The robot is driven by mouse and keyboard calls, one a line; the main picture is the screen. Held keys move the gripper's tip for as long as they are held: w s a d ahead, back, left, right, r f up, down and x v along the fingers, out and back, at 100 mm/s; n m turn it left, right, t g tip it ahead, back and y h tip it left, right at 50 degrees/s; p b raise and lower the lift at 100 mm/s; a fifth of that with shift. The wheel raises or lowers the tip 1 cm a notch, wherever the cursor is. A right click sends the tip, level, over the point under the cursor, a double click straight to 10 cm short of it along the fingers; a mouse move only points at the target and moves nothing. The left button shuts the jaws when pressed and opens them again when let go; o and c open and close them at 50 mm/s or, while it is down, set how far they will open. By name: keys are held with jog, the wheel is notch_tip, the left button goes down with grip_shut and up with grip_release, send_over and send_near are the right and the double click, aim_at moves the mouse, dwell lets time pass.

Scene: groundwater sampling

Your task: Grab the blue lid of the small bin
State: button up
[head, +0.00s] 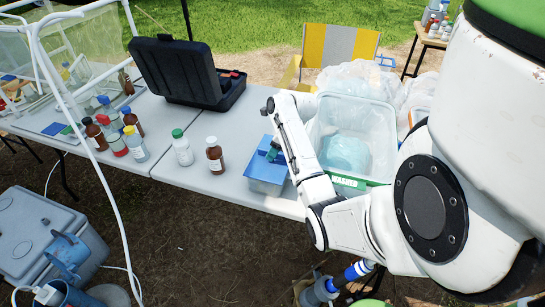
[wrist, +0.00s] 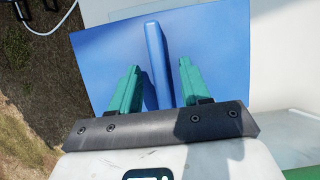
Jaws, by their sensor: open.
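The small bin (head: 266,187) stands at the front edge of the table, with its blue lid (head: 257,168) on top. In the wrist view the lid (wrist: 215,50) fills the middle, and its raised blue handle (wrist: 158,62) runs upright between my fingers. My gripper (head: 274,150) is over the lid. In the wrist view its two green fingers (wrist: 158,85) are open, one on each side of the handle, with a gap on both sides. Whether the fingertips touch the lid I cannot tell.
A clear tub (head: 379,121) with a green label stands close right of the bin. Brown bottle (head: 215,158) and white bottle (head: 183,150) stand to the left. An open black case (head: 180,72) lies behind them.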

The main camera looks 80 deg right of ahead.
jog(key=shift+f+p, duration=0.25)
jog(key=shift+p, duration=0.1)
dwell(0.4)
grip_shut()
dwell(0.4)
